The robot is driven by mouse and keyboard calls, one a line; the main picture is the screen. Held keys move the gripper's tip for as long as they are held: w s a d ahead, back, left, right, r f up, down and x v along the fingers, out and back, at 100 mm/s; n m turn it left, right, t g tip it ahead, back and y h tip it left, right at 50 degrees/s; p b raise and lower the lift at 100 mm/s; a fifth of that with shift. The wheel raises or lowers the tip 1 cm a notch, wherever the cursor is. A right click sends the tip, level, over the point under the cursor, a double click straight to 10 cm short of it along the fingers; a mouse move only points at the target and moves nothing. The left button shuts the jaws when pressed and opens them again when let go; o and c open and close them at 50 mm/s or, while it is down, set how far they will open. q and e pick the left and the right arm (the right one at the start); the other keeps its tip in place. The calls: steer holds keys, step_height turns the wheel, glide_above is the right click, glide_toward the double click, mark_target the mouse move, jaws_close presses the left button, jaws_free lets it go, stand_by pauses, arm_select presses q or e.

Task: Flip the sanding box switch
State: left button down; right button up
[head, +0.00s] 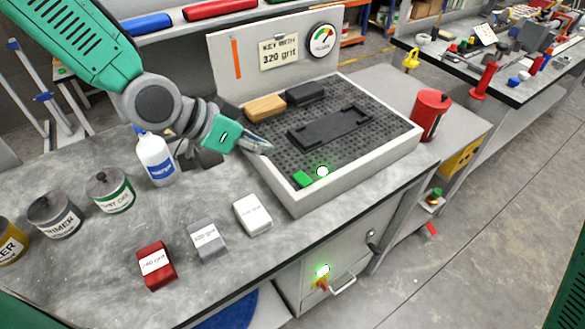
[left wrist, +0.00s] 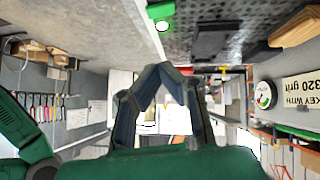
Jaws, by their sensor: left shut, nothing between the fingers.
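The sanding box (head: 350,176) has a pale rim and a black perforated bed; part of the bed shows in the left wrist view (left wrist: 230,15). A small green block (head: 302,179) sits at its near corner beside a glowing green light (head: 322,171). A red and yellow switch (head: 321,285) is on the cabinet front below, under another green light (head: 323,270); which one is the box switch I cannot tell. My left gripper (head: 264,148) is shut and empty, over the box's left edge, apart from both. It also shows in the left wrist view (left wrist: 163,72).
A dark frame (head: 328,128) and tan and black blocks lie on the bed. Behind stands a gauge panel (head: 278,58). A red canister (head: 430,114) is at the right. Sanding blocks (head: 207,239), a white bottle (head: 155,158) and cans stand on the left bench.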

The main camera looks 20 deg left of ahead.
arm_select(q)
steer(key=d, duration=0.1)
glide_above(306, 179)
steer(key=a, duration=0.2)
steer(key=f, duration=0.5)
steer(key=s+f, duration=0.1)
steer(key=f, duration=0.1)
steer(key=shift+f+p, duration=0.15)
steer(key=shift+p, duration=0.25)
steer(key=shift+s+d+f, duration=0.1)
steer(key=shift+d+f, duration=0.1)
steer(key=shift+f, duration=0.4)
steer(key=shift+s+d+f, duration=0.1)
steer(key=shift+d+f, duration=0.1)
steer(key=shift+f, duration=0.35)
steer(key=shift+d+f+p, duration=0.2)
steer(key=shift+f+p, duration=0.1)
steer(key=shift+f, duration=0.35)
steer(key=shift+a, duration=0.1)
arm_select(e)
steer(key=shift+d+r, duration=0.4)
steer(key=shift+r, duration=0.15)
arm_select(q)
steer(key=shift+a, duration=0.2)
arm_select(e)
steer(key=shift+a, duration=0.2)
arm_select(q)
steer(key=shift+f, duration=0.1)
